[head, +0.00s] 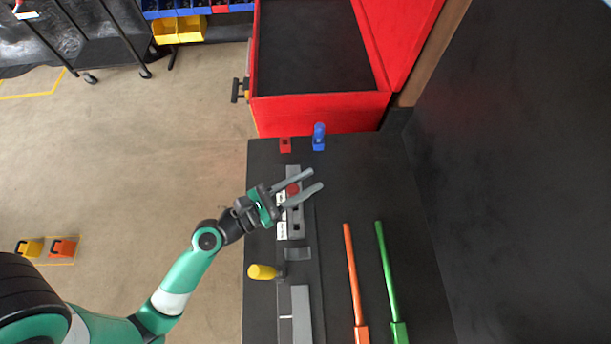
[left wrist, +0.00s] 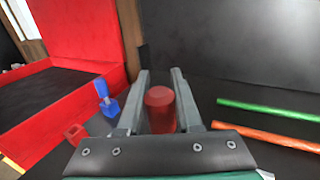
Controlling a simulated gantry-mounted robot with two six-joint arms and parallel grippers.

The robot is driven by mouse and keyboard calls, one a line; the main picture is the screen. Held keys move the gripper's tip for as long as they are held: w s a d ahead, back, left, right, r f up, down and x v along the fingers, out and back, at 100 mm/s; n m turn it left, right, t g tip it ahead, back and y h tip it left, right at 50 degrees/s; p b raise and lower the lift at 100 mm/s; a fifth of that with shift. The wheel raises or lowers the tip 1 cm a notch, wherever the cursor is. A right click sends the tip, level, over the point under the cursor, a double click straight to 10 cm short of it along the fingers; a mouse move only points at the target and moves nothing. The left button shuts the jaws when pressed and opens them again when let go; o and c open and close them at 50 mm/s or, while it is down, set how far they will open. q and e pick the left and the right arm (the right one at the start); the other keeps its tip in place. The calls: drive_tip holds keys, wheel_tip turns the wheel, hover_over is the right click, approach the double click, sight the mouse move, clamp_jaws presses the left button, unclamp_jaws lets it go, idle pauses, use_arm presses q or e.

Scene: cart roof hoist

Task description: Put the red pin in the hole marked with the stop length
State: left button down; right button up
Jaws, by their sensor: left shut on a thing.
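My left gripper (head: 317,180) reaches over the grey block (head: 293,171) and is shut on the red pin (head: 293,188). In the left wrist view the red pin (left wrist: 160,108) stands upright between the two fingers (left wrist: 161,72). The grey block has dark holes (head: 295,212) below the pin in the head view, and white labels (head: 281,229) along its left side. The label text is too small to read. The pin's lower end is hidden, so I cannot tell whether it sits in a hole. My right gripper is not in view.
A red open box (head: 320,115) stands beyond the dark table. A blue piece (head: 319,138) and a small red block (head: 285,145) lie near it. A yellow-handled part (head: 262,272) is below the grey block. Orange (head: 352,270) and green (head: 386,270) bars lie to the right.

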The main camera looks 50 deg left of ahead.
use_arm(q)
drive_tip(key=shift+f+b, duration=0.35)
drive_tip(key=shift+f, duration=0.4)
drive_tip(key=shift+p, duration=0.6)
idle(1.0)
drive_tip(key=shift+f+b, duration=1.65)
drive_tip(key=shift+f, duration=0.3)
drive_tip(key=c, duration=0.5)
unclamp_jaws()
